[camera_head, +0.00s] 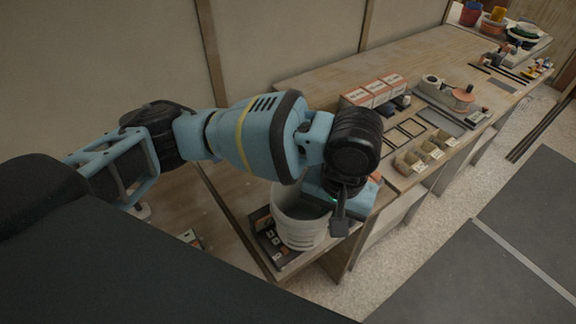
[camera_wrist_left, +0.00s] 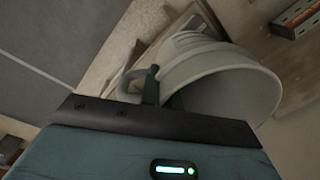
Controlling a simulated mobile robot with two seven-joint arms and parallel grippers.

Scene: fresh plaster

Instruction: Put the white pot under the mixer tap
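The white pot (camera_head: 300,232) is at the near end of the long counter, over a dark tray-like item. It is large, round and ribbed. I cannot tell whether its base touches anything. My left gripper (camera_head: 338,205) is at the pot's right upper edge, its fingers mostly hidden by the wrist. In the left wrist view the green fingers (camera_wrist_left: 164,92) are close together at the pot's rim, beside a loop handle (camera_wrist_left: 131,84). They appear shut on the pot (camera_wrist_left: 225,85), which looks tilted there. I cannot make out a mixer tap. My right gripper is not in view.
The counter (camera_head: 330,73) runs back to the right. It bears red-and-white boxes (camera_head: 372,91), small cartons (camera_head: 418,157), dark frames and a tray of pots (camera_head: 452,97). Coloured bowls (camera_head: 496,25) stand at the far end. Open floor (camera_head: 455,270) lies to the right.

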